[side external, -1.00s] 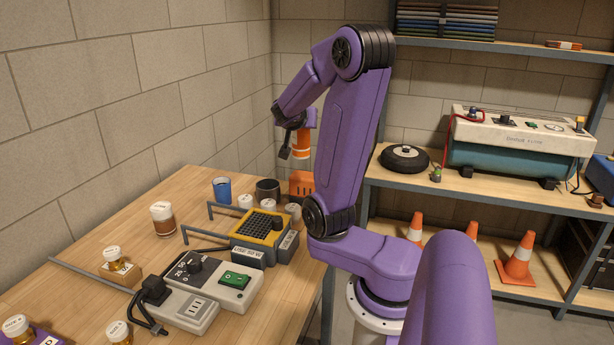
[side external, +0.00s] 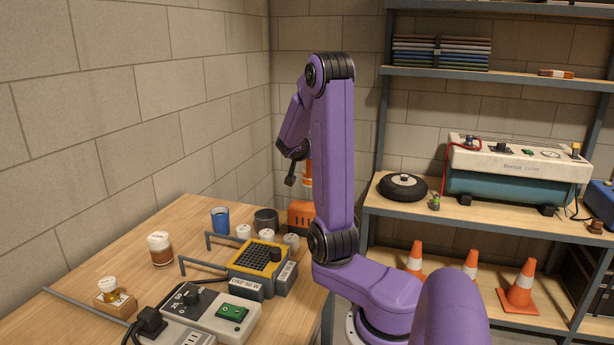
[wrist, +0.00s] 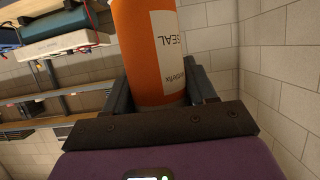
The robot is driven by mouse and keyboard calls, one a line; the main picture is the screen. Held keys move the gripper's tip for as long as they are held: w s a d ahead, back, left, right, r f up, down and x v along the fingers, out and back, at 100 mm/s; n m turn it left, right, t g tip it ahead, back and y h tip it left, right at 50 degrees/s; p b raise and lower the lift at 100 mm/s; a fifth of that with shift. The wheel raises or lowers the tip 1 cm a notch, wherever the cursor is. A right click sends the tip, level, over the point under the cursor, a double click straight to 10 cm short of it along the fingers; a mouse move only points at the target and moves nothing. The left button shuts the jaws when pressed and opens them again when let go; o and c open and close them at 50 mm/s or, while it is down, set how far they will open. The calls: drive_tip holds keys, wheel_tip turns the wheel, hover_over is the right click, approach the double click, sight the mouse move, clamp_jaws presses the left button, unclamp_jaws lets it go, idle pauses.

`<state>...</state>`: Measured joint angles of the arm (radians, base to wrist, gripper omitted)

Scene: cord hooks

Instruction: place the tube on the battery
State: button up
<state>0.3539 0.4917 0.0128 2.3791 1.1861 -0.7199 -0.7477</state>
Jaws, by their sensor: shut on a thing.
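My gripper (wrist: 158,95) is shut on the tube (wrist: 150,50), an orange cylinder with a white label reading "SEAL". In the side external view the tube (side external: 308,175) is held in the air above the table's far end, partly hidden behind my arm. Below it stands an orange box (side external: 300,215), also partly hidden by my arm. A teal unit with a white top (side external: 515,168) and red and black leads sits on the right shelf. I cannot tell which of these is the battery.
A small wheel (side external: 403,187) and orange cones (side external: 518,289) are on the shelves.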

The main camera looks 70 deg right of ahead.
drive_tip(key=w+d+f, duration=0.3)
drive_tip(key=d+f, duration=0.1)
drive_tip(key=f, duration=0.5)
drive_tip(key=shift+d+f, duration=0.1)
drive_tip(key=shift+f, duration=0.05)
drive_tip(key=o, duration=1.2)
